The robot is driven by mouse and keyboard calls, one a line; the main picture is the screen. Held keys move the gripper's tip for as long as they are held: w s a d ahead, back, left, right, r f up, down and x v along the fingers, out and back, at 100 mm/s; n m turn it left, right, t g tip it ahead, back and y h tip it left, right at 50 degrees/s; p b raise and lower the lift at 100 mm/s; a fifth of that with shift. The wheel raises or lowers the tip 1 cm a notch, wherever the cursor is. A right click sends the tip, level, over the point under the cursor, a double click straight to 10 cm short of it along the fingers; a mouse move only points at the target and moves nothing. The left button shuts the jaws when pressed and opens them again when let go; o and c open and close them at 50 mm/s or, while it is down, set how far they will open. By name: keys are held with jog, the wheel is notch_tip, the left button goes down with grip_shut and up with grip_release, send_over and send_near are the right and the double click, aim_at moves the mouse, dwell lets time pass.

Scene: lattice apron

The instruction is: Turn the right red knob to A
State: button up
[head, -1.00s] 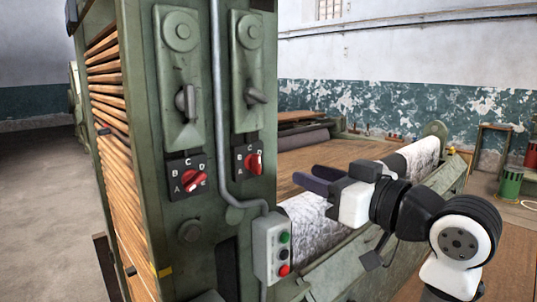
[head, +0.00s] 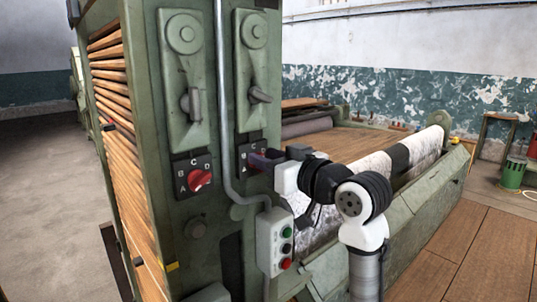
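The right red knob is hidden behind my gripper (head: 262,158), so where it points does not show. Only the left part of its black dial plate (head: 242,159) shows, with the letters B and A. My gripper's dark fingers reach leftward in front of this plate, at knob height. I cannot tell whether they touch the knob, or whether they are open or shut. The left red knob (head: 199,180) is in plain view on its own black plate (head: 181,170), left of the grey conduit.
A grey conduit (head: 219,120) runs down between the two dials to a button box (head: 275,240) below my gripper. Grey levers (head: 191,103) on green plates stick out above the dials. A white roll (head: 410,150) lies behind my arm at the right.

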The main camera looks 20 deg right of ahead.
grip_shut()
jog(key=shift+a+b, duration=0.1)
jog(key=shift+b, duration=0.2)
